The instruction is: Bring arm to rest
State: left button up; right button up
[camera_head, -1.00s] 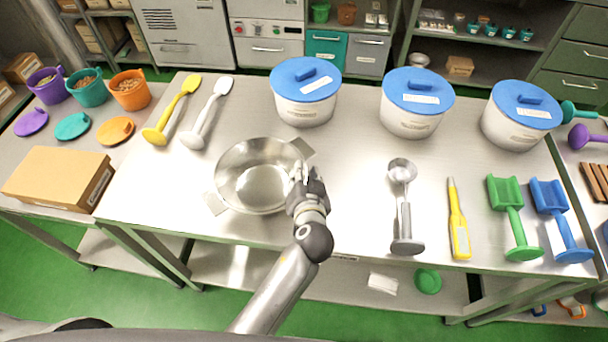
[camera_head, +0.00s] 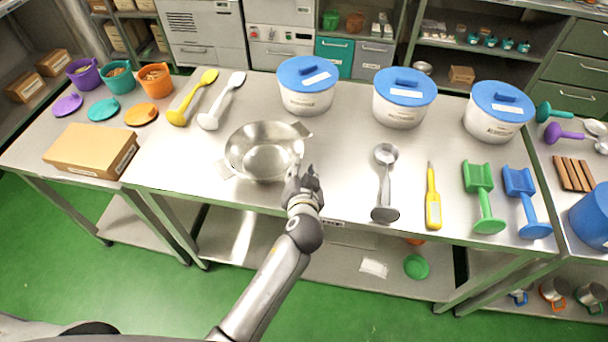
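My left arm comes in from the bottom of the head view, and its gripper (camera_head: 303,178) is above the steel table (camera_head: 335,190) near its front edge. The gripper is just right of and in front of an empty steel bowl (camera_head: 262,160) with two flat side tabs. Its fingertips look slightly apart, with nothing seen between them. The tips are close to the bowl's right rim; whether they touch it I cannot tell. My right gripper is out of view.
Three white tubs with blue lids (camera_head: 404,105) stand along the back. A steel scoop (camera_head: 384,185), a yellow thermometer-like tool (camera_head: 432,205) and green (camera_head: 484,200) and blue scoops lie to the right. The front floor is clear.

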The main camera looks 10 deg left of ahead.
pick_arm(q)
jog(key=s+a+f+n+g, duration=0.3)
jog(key=s+a+f+g, duration=0.15)
jog(key=s+a, duration=0.6)
jog(key=s+a+r+m+g+h, duration=0.1)
jog(key=s+g, duration=0.2)
jog(key=s, duration=0.6)
jog(key=s+a+g+h, duration=0.1)
jog(key=s+g+h, duration=0.1)
jog(key=s, duration=0.7)
notch_tip(320, 180, down, 31)
jog(key=s+g+b, duration=0.2)
jog(key=b, duration=0.3)
jog(key=s+a+f+b, duration=0.3)
jog(key=s+f, duration=1.3)
jog(key=f, duration=0.3)
jog(key=shift+s+g+y, duration=0.25)
jog(key=shift+g+y, duration=0.05)
jog(key=shift+g, duration=0.05)
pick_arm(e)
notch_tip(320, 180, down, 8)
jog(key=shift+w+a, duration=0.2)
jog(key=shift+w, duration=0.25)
pick_arm(q)
jog(key=shift+a, duration=0.1)
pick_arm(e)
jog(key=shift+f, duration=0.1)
